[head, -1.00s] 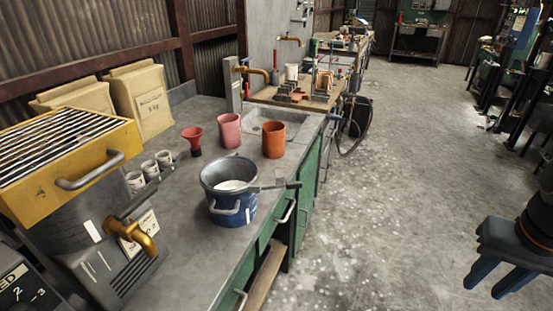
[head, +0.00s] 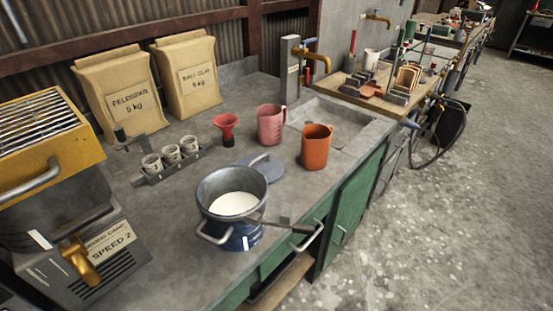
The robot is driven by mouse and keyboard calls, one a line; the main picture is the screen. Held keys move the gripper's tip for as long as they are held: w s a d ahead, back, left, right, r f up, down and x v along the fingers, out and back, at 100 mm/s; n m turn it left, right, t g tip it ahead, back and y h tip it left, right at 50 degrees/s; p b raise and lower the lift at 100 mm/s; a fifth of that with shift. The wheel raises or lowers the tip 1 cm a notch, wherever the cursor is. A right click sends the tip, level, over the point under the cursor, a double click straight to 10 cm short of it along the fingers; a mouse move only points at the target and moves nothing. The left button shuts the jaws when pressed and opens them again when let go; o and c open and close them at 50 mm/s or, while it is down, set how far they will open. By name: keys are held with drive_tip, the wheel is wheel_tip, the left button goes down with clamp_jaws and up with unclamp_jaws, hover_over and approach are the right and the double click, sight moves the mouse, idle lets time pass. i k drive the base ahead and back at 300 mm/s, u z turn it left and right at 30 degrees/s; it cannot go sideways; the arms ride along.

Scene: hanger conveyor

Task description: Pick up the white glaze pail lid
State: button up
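A pail (head: 213,197) with a grey rim and a blue lower part stands on the grey counter in the head view. White liquid (head: 235,203) shows inside it, and it has a side handle. A flat, round, blue-grey lid (head: 262,172) with a small handle on top lies on the counter just behind the pail. The pail's rim hides part of its near edge. My gripper is not in the view.
A rack of small cups (head: 171,158) is to the left. A dark bar-like thing (head: 283,225) juts out right of the pail. Counter (head: 190,240) left of the pail is bare.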

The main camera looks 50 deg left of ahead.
sight(268, 164)
drive_tip(key=u, duration=1.25)
